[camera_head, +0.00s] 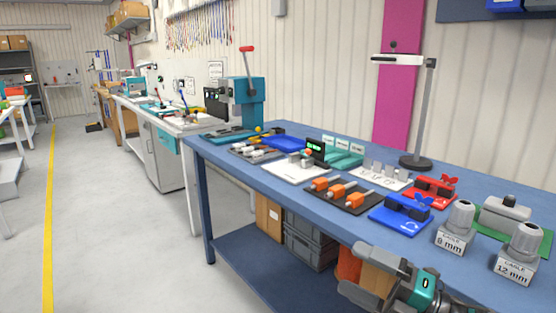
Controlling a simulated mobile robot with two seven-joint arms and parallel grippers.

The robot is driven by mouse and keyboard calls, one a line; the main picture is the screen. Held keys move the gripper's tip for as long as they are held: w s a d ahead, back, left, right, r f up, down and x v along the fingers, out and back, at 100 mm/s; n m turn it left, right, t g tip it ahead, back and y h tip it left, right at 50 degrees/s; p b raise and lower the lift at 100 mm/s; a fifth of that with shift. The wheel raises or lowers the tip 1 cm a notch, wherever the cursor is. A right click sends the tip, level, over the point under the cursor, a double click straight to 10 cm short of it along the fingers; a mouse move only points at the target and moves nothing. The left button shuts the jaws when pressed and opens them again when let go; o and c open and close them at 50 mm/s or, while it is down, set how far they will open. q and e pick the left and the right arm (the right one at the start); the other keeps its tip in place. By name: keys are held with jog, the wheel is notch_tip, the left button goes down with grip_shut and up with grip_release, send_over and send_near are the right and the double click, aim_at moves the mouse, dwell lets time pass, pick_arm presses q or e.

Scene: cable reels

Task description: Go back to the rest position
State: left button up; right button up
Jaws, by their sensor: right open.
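My right gripper (350,268) is at the bottom right, low in front of the blue workbench (290,187). Its two dark fingers are spread apart and point left. Nothing is held between them; an orange item and a cardboard box on the lower shelf show behind the gap. The gripper's upper finger overlaps the bench's front edge in the picture; I cannot tell how far apart they are. My left gripper is not in view.
Grey holders labelled "CABLE 8 mm" (453,239) and "CABLE 12 mm" (515,266) stand near the bench's front edge. A blue fixture (398,222) and a lamp stand (427,120) are farther back. Grey crates (308,243) sit underneath.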

jog(key=s+d+f+m+h, duration=0.1)
jog(key=s+f+m+h, duration=0.4)
jog(key=f+m, duration=0.3)
jog(key=s+d+f+m+h+p, duration=0.1)
jog(key=s+f+m+h, duration=0.4)
jog(key=f+m, duration=0.4)
jog(key=s+d+f+m+h, duration=0.1)
jog(key=s+f+m+h, duration=0.4)
jog(key=m, duration=0.6)
notch_tip(320, 180, down, 3)
jog(key=shift+s+f, duration=0.2)
jog(key=shift+s, duration=0.8)
